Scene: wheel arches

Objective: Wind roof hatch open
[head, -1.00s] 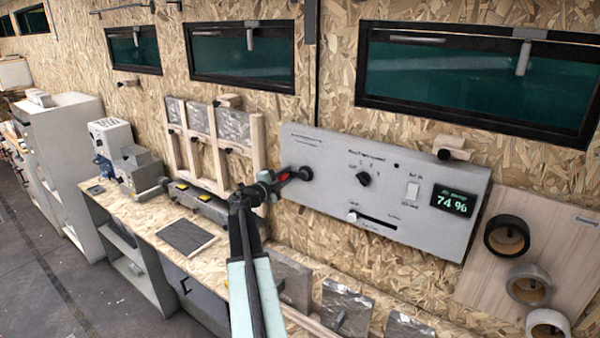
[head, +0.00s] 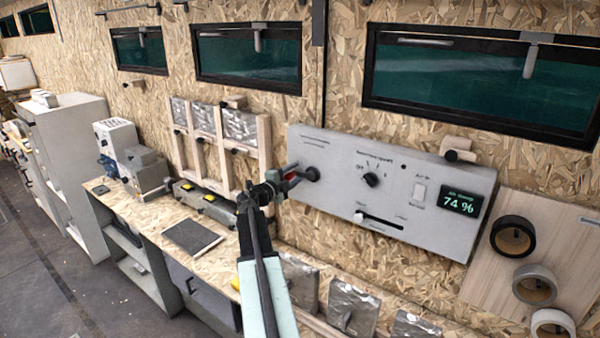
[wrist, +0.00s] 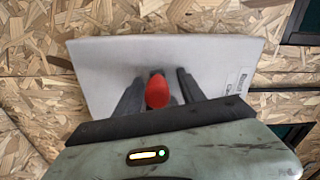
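A grey control panel (head: 395,190) is on the chipboard wall. At its left end is a crank with a dark round hub (head: 312,174) and a red handle (head: 291,176) pointing left of the hub. My gripper (head: 275,184) is at the handle, partly covering it. In the wrist view the red handle (wrist: 158,91) sits between the two dark fingers (wrist: 160,88), with a gap visible on each side, so the fingers look open around it. Contact is not visible. No roof hatch is recognisable in view.
The panel also has a rotary knob (head: 371,180), a switch (head: 419,193), a slider (head: 360,217) and a display (head: 460,202) reading 74 %. A workbench (head: 150,222) runs below. Tape rolls (head: 513,237) hang at right. Dark windows (head: 480,80) line the wall above.

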